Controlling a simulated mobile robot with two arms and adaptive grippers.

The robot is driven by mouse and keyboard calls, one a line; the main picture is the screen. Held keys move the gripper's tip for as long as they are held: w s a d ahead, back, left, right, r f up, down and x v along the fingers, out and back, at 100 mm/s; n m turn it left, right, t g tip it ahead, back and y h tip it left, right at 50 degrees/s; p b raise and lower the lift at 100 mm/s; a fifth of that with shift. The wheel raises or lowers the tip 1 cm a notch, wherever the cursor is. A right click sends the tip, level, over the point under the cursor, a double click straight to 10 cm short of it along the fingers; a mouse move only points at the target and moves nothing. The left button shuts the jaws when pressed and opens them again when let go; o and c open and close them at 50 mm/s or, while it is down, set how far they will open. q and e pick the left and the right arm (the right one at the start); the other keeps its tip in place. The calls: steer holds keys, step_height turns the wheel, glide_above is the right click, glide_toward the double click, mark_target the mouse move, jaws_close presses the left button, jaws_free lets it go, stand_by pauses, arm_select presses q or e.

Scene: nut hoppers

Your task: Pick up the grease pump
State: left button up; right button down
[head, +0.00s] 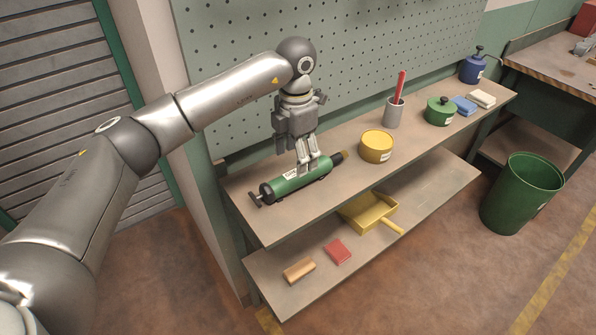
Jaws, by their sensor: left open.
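The grease pump (285,190), a green cylinder with a dark T-shaped handle at its left end and a dark nozzle at its right, lies on its side on the bench's upper shelf (345,177). My left gripper (308,168) is open and points down over the pump's middle. Its fingers overlap the green body in this view and hide part of it and of its white label. I cannot tell whether they touch it. My right gripper is not in view.
A yellow tub (376,147) stands right of the pump. Further right are a grey cup (394,113) with a red-handled tool, a green pot (440,112) and a blue can (474,69). A pegboard (370,50) rises behind. A yellow dustpan (366,212) lies on the lower shelf.

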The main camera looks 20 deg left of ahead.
mark_target(296, 177)
arm_select(q)
steer(key=f, duration=0.2)
steer(key=shift+s+f, duration=0.2)
steer(key=shift+f, duration=0.1)
step_height(296, 177, down, 4)
steer(key=p, duration=0.2)
steer(key=shift+w+f+p, duration=0.15)
steer(key=shift+p, duration=0.15)
steer(key=shift+a+f, duration=0.1)
steer(key=shift+f, duration=0.35)
steer(key=shift+w, duration=0.1)
steer(key=shift+c, duration=0.3)
steer(key=c, duration=1.2)
jaws_close()
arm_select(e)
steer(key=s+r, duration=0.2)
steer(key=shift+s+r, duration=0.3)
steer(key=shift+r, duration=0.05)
